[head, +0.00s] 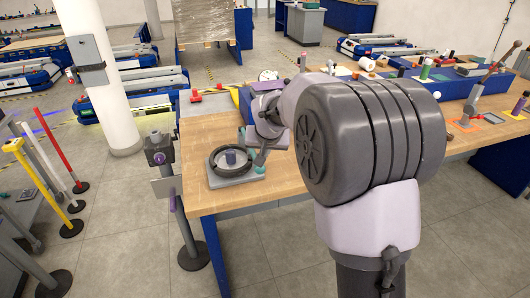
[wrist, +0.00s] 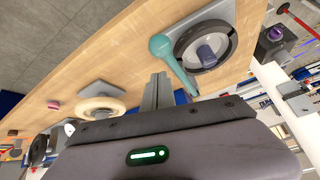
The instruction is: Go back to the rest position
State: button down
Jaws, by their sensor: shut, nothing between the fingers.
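My gripper (wrist: 158,84) is shut and empty in the wrist view, its fingers close together above the wooden workbench. In the head view my gripper (head: 260,158) shows small beyond my large arm joint, just right of a black ring on a grey plate (head: 237,179). The same ring and plate show at the top of the wrist view (wrist: 205,45), with a grey-purple post in the middle. A teal handled tool (wrist: 172,62) lies across the plate's edge near the fingertips. I cannot tell whether the fingers touch it.
A cream ring on a plate (wrist: 101,103) sits farther along the bench (head: 208,202). Tools and coloured parts crowd its far right. A grey post (head: 180,200) stands off its left end, near a white pillar (head: 103,80). Floor in front of the bench is clear.

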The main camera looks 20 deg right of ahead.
jog(key=s+a+r, duration=0.2)
jog(key=s+r, duration=0.1)
jog(key=s, duration=0.5)
jog(key=s+a+r+y+p, duration=0.1)
jog(key=s+r, duration=0.2)
jog(key=s, duration=0.6)
jog(key=s+a+r, duration=0.2)
jog(key=s+r, duration=0.1)
jog(key=s, duration=0.5)
jog(key=s+a+y, duration=0.2)
jog(key=s+a, duration=0.2)
jog(key=s, duration=0.8)
jog(key=shift+s+a+f+m+g, duration=0.25)
jog(key=shift+a+f+m+g, duration=0.05)
jog(key=shift+f+g, duration=0.15)
